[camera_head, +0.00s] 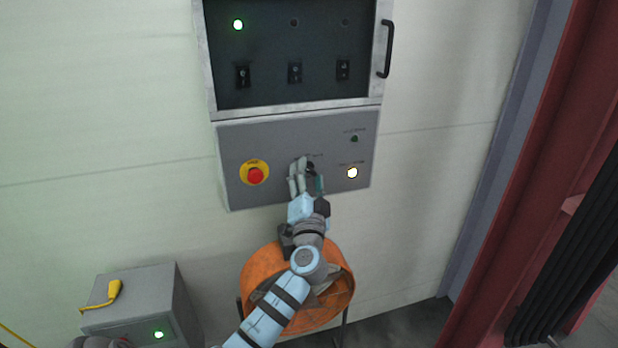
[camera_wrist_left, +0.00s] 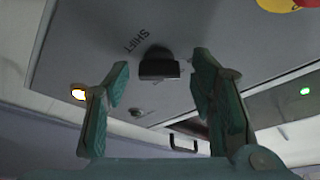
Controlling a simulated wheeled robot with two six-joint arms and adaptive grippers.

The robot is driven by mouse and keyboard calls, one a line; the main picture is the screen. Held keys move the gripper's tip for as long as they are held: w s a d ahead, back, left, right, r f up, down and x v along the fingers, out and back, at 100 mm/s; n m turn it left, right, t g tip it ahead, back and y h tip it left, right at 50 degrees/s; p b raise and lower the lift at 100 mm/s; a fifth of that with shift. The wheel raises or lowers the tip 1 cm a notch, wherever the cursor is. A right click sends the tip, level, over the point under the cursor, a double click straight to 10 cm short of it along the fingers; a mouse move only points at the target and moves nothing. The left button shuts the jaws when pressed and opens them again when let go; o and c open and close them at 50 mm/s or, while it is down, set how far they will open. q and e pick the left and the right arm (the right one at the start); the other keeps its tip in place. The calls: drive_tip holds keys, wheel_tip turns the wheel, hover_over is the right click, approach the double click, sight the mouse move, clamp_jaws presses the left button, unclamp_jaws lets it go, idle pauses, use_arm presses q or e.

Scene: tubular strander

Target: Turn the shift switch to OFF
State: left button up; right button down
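In the head view my left gripper (camera_head: 304,172) is at the panel's middle and mostly covers the switch. My right gripper is not in view.
A red emergency button on a yellow plate (camera_head: 255,174) is left of the gripper. A lit white lamp (camera_head: 352,172) and a dark green lamp (camera_head: 354,139) are to its right.

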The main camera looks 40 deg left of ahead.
use_arm(q)
drive_tip(key=c, duration=0.9)
drive_tip(key=shift+r+m+h+p, duration=0.15)
drive_tip(key=shift+m+h+p, duration=0.15)
drive_tip(key=shift+m+p, duration=0.4)
drive_tip(key=shift+c, duration=0.2)
drive_tip(key=m+h+p, duration=0.1)
drive_tip(key=m+p, duration=0.1)
drive_tip(key=p, duration=0.1)
drive_tip(key=m+p, duration=0.2)
drive_tip(key=p, duration=0.2)
drive_tip(key=m+h+p, duration=0.1)
drive_tip(key=m+p, duration=0.2)
drive_tip(key=shift+s+r+g+h, duration=0.1)
drive_tip(key=shift+r+g+h, duration=0.2)
drive_tip(key=shift+r+g, duration=0.1)
drive_tip(key=shift+f+m+g+p, duration=0.25)
drive_tip(key=shift+m+p, duration=0.45)
drive_tip(key=shift+p, duration=0.55)
drive_tip(key=o, duration=1.2)
drive_tip(key=shift+c, duration=0.2)
